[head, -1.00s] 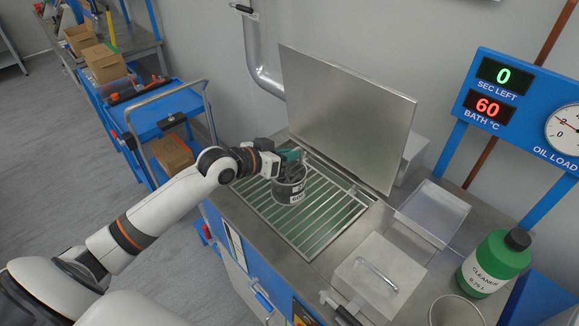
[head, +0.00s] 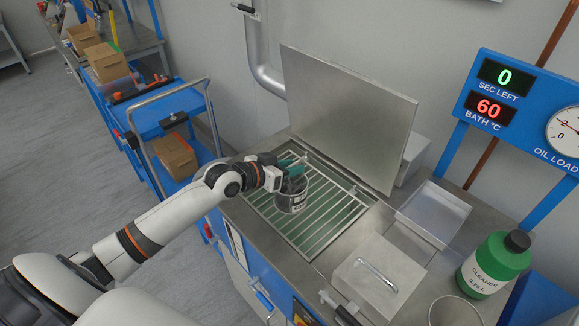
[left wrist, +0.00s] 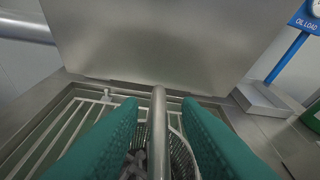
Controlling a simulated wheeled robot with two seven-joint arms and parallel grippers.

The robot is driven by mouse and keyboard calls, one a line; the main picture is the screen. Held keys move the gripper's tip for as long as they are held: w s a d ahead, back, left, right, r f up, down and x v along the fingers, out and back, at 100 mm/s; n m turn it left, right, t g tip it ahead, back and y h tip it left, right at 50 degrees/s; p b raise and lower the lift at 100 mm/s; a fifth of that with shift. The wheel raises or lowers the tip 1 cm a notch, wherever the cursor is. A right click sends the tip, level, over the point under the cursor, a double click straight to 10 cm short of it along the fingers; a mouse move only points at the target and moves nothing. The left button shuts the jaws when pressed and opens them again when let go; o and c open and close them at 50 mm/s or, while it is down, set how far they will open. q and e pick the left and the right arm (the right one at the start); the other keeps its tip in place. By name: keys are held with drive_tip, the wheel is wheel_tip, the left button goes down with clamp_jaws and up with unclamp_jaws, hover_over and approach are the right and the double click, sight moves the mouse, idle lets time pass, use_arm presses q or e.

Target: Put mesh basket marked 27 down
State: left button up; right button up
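The mesh basket (head: 292,201), a small grey round basket with a pale label, is upright at the slatted grate (head: 318,222) of the wash station. I cannot read its number. My left gripper (head: 292,168), with teal fingers, is over the basket's top. In the left wrist view a metal handle bar (left wrist: 158,120) runs between the fingers, with visible gaps on both sides, so the gripper looks open around it. The basket's mesh rim (left wrist: 180,150) and dark parts inside show below. My right gripper is not in view.
A raised metal lid (head: 345,115) stands behind the grate. An empty metal tray (head: 433,213), a lidded box (head: 380,275) and a green cleaner bottle (head: 494,263) are to the right. The display reads 0 seconds left and 60 °C. A blue cart (head: 165,125) stands to the left.

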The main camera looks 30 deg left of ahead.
use_arm(q)
drive_tip(key=b+v, duration=0.1)
drive_tip(key=v, duration=1.1)
drive_tip(key=shift+b, duration=0.4)
